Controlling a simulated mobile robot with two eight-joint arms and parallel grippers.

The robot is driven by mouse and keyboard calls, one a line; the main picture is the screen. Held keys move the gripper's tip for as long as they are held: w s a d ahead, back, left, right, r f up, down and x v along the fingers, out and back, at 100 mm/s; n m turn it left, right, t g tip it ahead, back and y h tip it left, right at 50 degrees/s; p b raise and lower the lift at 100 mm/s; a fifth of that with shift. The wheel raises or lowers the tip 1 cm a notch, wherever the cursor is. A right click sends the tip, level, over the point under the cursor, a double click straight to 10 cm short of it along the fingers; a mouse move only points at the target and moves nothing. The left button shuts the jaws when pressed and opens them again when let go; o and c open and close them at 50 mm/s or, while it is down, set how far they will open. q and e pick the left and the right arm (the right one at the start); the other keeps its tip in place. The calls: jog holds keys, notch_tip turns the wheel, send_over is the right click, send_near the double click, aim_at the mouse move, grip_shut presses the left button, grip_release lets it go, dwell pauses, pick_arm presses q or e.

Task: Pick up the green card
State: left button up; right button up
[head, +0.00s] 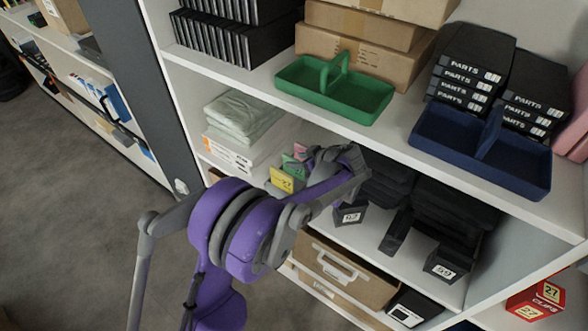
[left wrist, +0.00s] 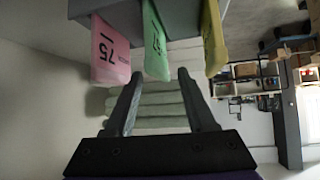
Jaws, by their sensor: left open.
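The green card (left wrist: 155,42) hangs into the left wrist view from the top, between a pink card (left wrist: 110,50) and a yellow card (left wrist: 212,38). In the head view the green card (head: 291,164) shows on the middle shelf, partly behind the yellow card (head: 281,180). My left gripper (left wrist: 159,74) is open and empty. Its two fingers point at the green card, which lines up with the gap between them. Whether the fingertips reach past the card's edge is hard to tell. My left wrist hides part of the card area in the head view. My right gripper is not in view.
A dark holder (left wrist: 180,14) bears the cards. Folded pale green cloths (head: 240,115) lie left of them, and dark bins (head: 350,213) stand to the right. A green caddy (head: 335,92) and a blue caddy (head: 480,150) sit on the shelf above, limiting headroom.

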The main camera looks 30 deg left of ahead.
pick_arm(q)
grip_shut()
dwell(1.4)
